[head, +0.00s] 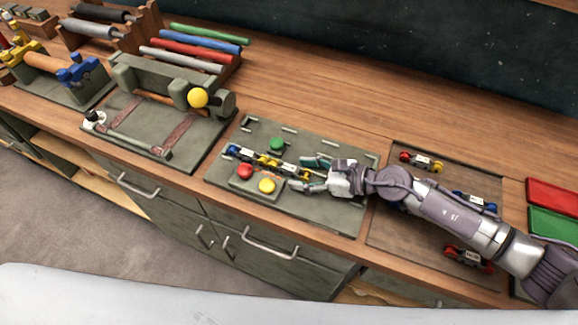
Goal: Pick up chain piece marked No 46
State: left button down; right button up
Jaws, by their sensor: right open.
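Chain pieces lie in two places, and their number marks are too small to read, so I cannot tell which is No 46. A linked row of blue, white and yellow chain pieces (266,161) lies on the grey-green board (345,211). On the brown tray (400,228) are a red and yellow piece (421,161), a blue piece (474,201) and a red piece (468,258). My right gripper (300,174) is open above the board, its fingers pointing left at the right end of the row. Whether they touch it is unclear. My right arm partly covers the tray. My left gripper is not in view.
The board also carries a green button (277,144), a red button (245,172) and a yellow button (267,186). A roller fixture (165,88) stands to the left. Red (552,193) and green (553,222) trays lie at the right. Bare wood (320,115) runs behind the board.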

grip_shut()
jog(key=shift+r, duration=0.1)
jog(key=shift+r, duration=0.1)
